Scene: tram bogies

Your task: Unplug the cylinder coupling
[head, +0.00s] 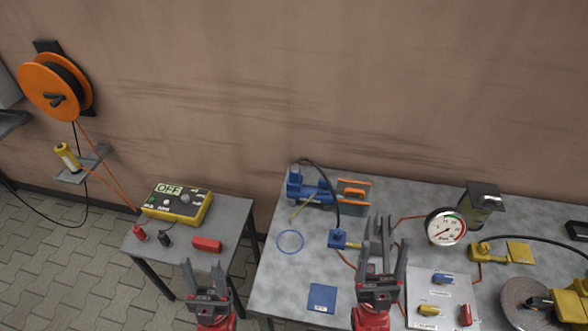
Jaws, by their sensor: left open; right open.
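I cannot tell for certain which part is the cylinder coupling. A blue fitting (338,238) lies on the grey workbench (285,280), with a black hose running to it from the blue pump (318,194). A yellow block (482,252) on the right of the bench also has a black hose on it. My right gripper (383,252) is open and upright in front of the bench, just right of the blue fitting in the picture; nothing shows between its fingers. My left gripper (206,272) is open and empty in front of the small side table (225,218).
A gauge (445,227) stands on the bench behind a pale board (448,292) with small blue, yellow and red parts. A blue ring (290,241) and blue card (322,298) lie left. A yellow meter (178,204) reads OFF. An orange reel (50,86) hangs on the wall.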

